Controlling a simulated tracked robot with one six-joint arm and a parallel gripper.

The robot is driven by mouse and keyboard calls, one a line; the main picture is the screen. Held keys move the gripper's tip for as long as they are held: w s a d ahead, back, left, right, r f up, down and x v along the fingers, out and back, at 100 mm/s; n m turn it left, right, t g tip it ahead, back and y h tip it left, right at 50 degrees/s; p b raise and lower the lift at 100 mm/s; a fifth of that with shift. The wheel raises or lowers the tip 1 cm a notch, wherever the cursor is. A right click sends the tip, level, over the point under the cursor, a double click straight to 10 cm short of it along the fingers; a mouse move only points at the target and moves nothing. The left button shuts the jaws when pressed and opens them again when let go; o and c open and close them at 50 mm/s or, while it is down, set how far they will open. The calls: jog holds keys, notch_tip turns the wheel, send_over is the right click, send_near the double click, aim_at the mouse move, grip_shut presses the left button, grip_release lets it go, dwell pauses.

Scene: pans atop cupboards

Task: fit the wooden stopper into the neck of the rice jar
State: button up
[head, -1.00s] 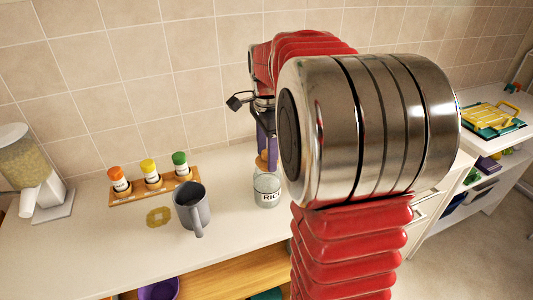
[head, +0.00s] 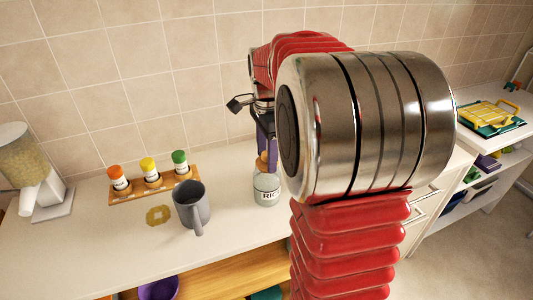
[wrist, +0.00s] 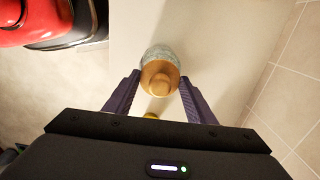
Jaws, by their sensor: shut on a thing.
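The rice jar (head: 267,191) is clear glass with a RICE label and stands upright on the counter, left of my large arm joint. The wooden stopper (head: 262,162) shows at the jar's top, partly hidden by my gripper (head: 265,148). In the wrist view the round stopper (wrist: 160,78) with its knob lies between the two purple fingers of my gripper (wrist: 160,86), and the jar's glass (wrist: 158,53) shows just beyond it. My gripper is shut on the stopper. I cannot tell how deep the stopper sits in the neck.
A wooden rack (head: 155,187) with several spice jars and a dispenser (head: 38,175) are farther left. The tiled wall is close behind. Open counter lies left of the mug.

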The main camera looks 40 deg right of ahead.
jog(key=shift+f, duration=0.7)
jog(key=o, duration=1.1)
jog(key=shift+r, duration=0.1)
notch_tip(320, 180, up, 14)
jog(key=shift+f, duration=0.25)
dwell(0.7)
